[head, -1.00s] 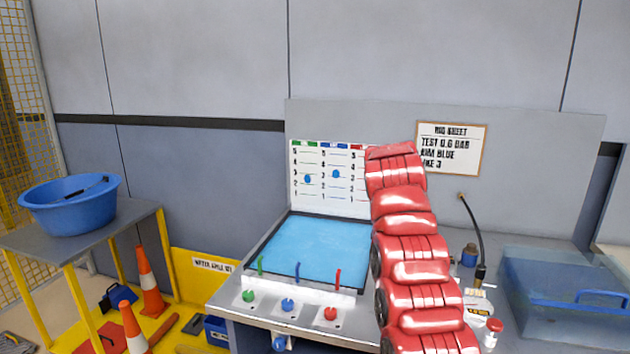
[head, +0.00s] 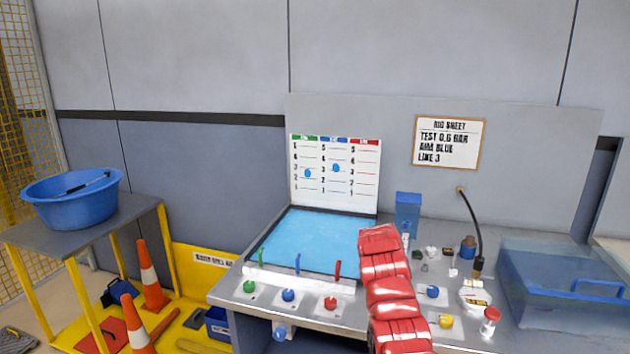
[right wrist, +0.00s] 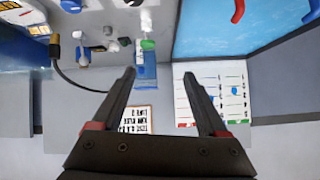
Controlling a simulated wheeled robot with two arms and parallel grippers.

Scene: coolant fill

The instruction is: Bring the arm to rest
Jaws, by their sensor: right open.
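My right arm (head: 388,285) shows in the head view as red segments coming up from the bottom edge, over the right side of the bench. Its gripper is not seen in the head view. In the right wrist view my right gripper (right wrist: 163,100) is open, with its two dark fingers spread and nothing between them. Beyond the fingers I see the wall, the rig sheet (right wrist: 139,118) and the marked board (right wrist: 212,97). My left gripper is in neither view.
The bench has a blue tray (head: 318,241), coloured knobs (head: 288,295), a blue box (head: 407,212), small parts, a black hose (head: 474,225) and a clear blue case (head: 565,285) at right. A blue basin (head: 70,205) stands on a yellow-legged table at left, near orange cones (head: 150,275).

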